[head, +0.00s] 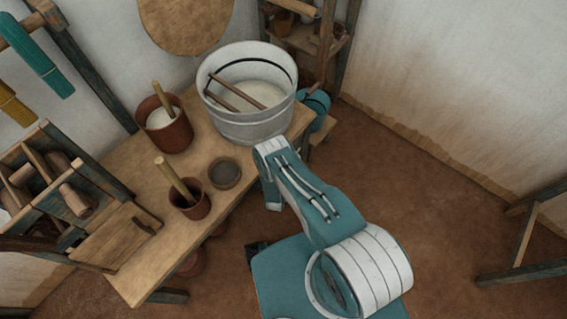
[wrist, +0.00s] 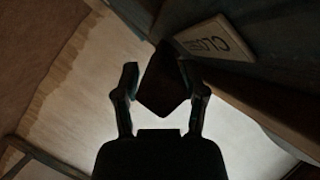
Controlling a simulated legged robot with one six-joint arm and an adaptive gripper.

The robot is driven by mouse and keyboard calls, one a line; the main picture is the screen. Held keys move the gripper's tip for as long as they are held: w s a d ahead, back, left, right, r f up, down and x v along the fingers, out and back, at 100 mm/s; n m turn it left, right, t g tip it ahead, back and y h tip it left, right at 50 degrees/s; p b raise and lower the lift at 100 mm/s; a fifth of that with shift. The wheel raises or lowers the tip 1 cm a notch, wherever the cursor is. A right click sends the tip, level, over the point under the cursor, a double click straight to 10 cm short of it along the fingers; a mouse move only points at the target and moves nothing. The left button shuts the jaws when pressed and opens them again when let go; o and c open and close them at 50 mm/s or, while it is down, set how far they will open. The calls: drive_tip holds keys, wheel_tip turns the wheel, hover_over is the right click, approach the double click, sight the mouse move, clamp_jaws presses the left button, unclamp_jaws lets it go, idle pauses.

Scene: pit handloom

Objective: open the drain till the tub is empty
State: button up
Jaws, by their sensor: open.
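The pale tub (head: 226,122) stands on the far end of the wooden bench in the head view, with whitish liquid (head: 262,94) inside and wooden sticks across it. My gripper (wrist: 159,75) shows in the wrist view with its two fingers apart. A dark, blocky thing (wrist: 162,82) lies between the fingers in the picture; it may be the drain's handle, but it is too dark to be sure, and contact cannot be told. A pale plate (wrist: 216,40) beside it bears letters, of which "CLO" can be read. My gripper's fingers cannot be made out in the head view.
The bench (head: 140,262) also carries two brown pots with sticks, the rear pot (head: 176,136) and the front pot (head: 191,212), and a small dark bowl (head: 224,173). A wooden rack (head: 60,195) stands at left.

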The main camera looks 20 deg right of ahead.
drive_tip(key=shift+w, duration=0.15)
drive_tip(key=shift+a, duration=0.1)
clamp_jaws()
drive_tip(key=shift+f, duration=0.15)
drive_tip(key=shift+f+n+t+h, duration=0.3)
drive_tip(key=shift+f+t+h, duration=0.1)
drive_tip(key=shift+t, duration=0.2)
unclamp_jaws()
